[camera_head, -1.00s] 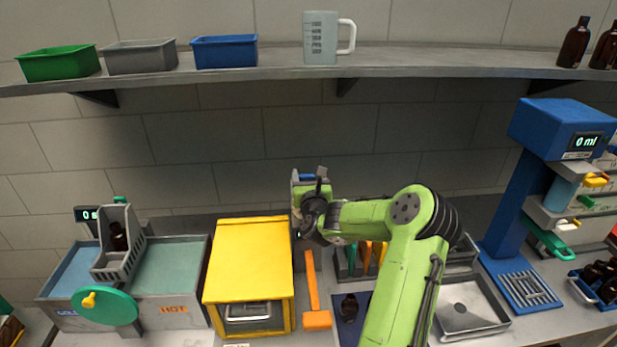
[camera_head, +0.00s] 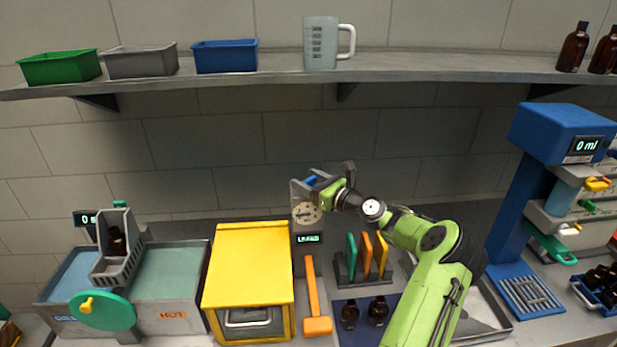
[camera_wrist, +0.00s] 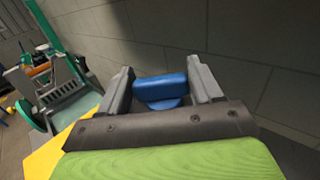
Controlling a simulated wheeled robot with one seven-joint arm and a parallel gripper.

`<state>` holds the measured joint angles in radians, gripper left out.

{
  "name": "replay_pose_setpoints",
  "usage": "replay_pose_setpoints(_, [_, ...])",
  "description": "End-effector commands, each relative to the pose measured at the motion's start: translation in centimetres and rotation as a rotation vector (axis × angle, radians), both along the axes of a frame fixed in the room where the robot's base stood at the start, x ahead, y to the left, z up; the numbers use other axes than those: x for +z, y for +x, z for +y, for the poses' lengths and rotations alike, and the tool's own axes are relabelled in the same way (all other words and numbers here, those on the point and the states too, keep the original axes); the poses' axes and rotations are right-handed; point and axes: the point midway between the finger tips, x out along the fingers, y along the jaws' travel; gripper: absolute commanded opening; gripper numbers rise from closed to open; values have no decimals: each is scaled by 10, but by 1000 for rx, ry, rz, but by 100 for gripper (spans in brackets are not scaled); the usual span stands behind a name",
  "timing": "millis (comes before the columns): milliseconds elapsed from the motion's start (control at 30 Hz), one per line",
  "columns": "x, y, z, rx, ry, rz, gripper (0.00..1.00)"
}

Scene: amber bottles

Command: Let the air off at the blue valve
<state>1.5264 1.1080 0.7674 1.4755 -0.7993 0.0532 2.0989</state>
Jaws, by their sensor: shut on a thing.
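The blue valve (camera_wrist: 160,90) shows as a blue handle on a short round blue base between my gripper's two grey fingers in the wrist view. My gripper (camera_head: 318,180) is at the top of a grey panel (camera_head: 298,250) behind the bench, shut on the blue handle. Only a small blue part of the valve (camera_head: 310,181) shows in the head view; my fingers cover the rest. Below it the panel carries a round dial (camera_head: 307,213) and a small display with green letters (camera_head: 308,239), too small to read surely.
A yellow box (camera_head: 248,260) stands left of the panel. An orange hammer-like tool (camera_head: 315,300) is in front. A rack with green and orange tools (camera_head: 365,260) and two amber bottles (camera_head: 350,313) stand to the right.

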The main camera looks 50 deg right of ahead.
Motion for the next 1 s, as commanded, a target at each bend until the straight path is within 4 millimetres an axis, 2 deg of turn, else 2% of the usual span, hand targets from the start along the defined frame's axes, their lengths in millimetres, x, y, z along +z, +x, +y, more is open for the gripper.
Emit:
replay_pose_setpoints(400, [0, 1, -1, 347, 7, -7, 34])
replay_pose_setpoints(1000, [1, 1, 0, 535, 0, 1, 34])
